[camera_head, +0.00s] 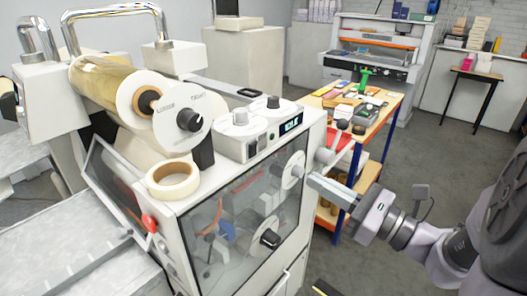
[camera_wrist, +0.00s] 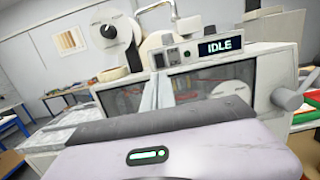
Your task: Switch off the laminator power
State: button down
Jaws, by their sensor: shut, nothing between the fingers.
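The laminator (camera_head: 200,205) is a large white machine with a clear front window and a film roll (camera_head: 105,85) on top. Its small display (camera_head: 290,125) is lit; in the wrist view the display (camera_wrist: 221,47) reads IDLE. I cannot tell which control is the power switch. My gripper (camera_head: 316,184) is shut and empty, in front of the laminator's right end, below display height. In the wrist view its pale fingers (camera_wrist: 158,90) point at the front window.
A tape roll (camera_head: 173,180) lies on the laminator's top left edge, above a red knob (camera_head: 148,222). A grey knob (camera_head: 325,156) sticks out near my gripper. A wooden-topped cart (camera_head: 385,118) with tools stands behind. Grey floor (camera_head: 425,150) is open to the right.

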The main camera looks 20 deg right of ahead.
aim_at(255, 147)
jog(key=x, duration=1.3)
jog(key=shift+w+a+r, duration=0.1)
jog(key=shift+w+a, duration=0.15)
jog(key=shift+a, duration=0.05)
jog(key=shift+w, duration=0.1)
